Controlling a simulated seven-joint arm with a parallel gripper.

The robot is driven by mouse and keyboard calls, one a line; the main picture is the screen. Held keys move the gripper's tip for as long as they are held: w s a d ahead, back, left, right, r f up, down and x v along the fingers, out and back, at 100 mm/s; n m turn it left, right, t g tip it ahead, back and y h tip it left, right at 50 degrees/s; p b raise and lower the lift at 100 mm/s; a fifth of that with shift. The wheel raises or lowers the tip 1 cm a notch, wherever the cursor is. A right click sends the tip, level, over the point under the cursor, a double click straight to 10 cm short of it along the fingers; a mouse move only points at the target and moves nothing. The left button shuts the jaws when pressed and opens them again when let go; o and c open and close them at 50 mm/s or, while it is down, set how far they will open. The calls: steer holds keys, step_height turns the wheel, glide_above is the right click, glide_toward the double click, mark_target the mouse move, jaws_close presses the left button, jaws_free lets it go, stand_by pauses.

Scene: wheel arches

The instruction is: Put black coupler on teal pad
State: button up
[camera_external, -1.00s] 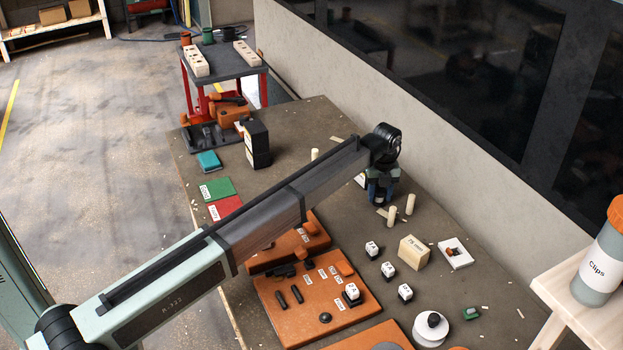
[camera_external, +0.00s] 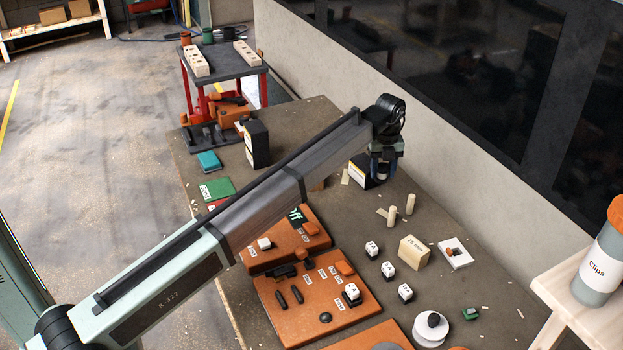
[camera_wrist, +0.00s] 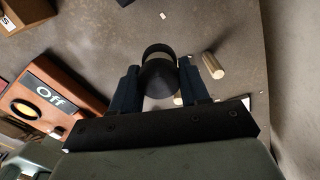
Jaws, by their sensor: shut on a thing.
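My gripper (camera_external: 383,178) is shut on the black coupler (camera_wrist: 158,76), a dark round tube-like piece between the two fingers in the wrist view. The gripper is raised above the far right part of the bench, and the coupler is hard to make out there in the external view. A teal pad (camera_external: 208,161), a thick flat piece, lies near the bench's left edge, well to the left of the gripper. Nothing is seen on top of it.
A green labelled pad (camera_external: 217,188) lies nearer than the teal one, with a red pad partly behind my arm. A tall black box (camera_external: 257,146) stands beside the teal pad. Cream cylinders (camera_external: 410,204) and a cream block (camera_external: 413,252) stand right of the gripper.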

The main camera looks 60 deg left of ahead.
step_height(320, 180, up, 9)
steer(key=shift+r, duration=0.1)
steer(key=s+a+n, duration=0.1)
steer(key=s+a, duration=0.4)
steer(key=a, duration=0.3)
steer(key=s+a+n, duration=0.1)
steer(key=s+a, duration=0.3)
steer(key=a, duration=0.3)
steer(key=n, duration=0.6)
glide_above(209, 159)
step_height(209, 159, down, 4)
steer(key=shift+f, duration=5.7)
steer(key=shift+f, duration=0.15)
steer(key=o, duration=1)
steer(key=shift+o, duration=0.2)
